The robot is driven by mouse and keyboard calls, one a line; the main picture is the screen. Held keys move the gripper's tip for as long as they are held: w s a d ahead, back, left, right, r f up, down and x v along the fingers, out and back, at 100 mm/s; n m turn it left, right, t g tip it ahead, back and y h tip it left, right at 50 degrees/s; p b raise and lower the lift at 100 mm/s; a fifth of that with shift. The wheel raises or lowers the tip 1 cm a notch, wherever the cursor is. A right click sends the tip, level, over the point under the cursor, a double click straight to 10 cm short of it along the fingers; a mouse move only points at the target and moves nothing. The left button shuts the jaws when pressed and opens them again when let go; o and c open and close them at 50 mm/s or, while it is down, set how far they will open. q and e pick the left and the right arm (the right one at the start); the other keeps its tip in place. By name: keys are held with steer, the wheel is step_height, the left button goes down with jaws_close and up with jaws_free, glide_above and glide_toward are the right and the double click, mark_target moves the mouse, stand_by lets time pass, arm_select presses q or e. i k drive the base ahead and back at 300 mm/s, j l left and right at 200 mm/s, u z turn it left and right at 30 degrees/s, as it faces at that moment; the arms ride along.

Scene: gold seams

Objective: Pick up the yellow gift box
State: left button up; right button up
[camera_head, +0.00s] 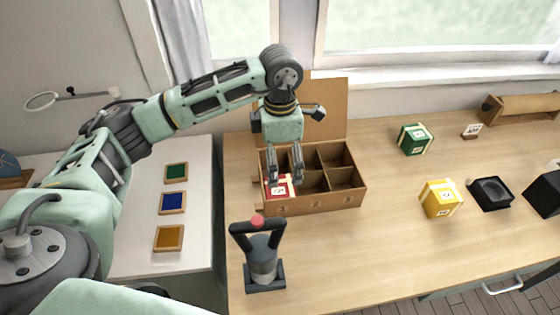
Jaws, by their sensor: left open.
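The yellow gift box (438,199) stands on the wooden table, right of the compartment box, with a pale ribbon and a white label. My left gripper (284,178) points down over the front left part of the brown compartment box (318,204). Its fingers are open and at a red gift box (279,190), which sits in the front left compartment. I cannot tell whether the fingers touch the red box. The yellow box is well to the right of the gripper. My right gripper is not in view.
A green gift box (414,139) stands behind the yellow one. A black dish (490,193) is just right of the yellow box. A grey and black device (262,262) stands at the front left. The table (370,255) is clear in front of the yellow box.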

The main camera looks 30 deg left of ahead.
mark_target(442, 198)
steer(key=k+l, duration=0.15)
steer(key=l, duration=0.25)
steer(key=k+l, duration=0.15)
steer(key=l, duration=0.25)
steer(key=k+l, duration=0.15)
steer(key=l, duration=0.2)
steer(key=k+l, duration=0.15)
steer(key=l, duration=0.25)
steer(key=k+l, duration=0.15)
steer(key=l, duration=0.25)
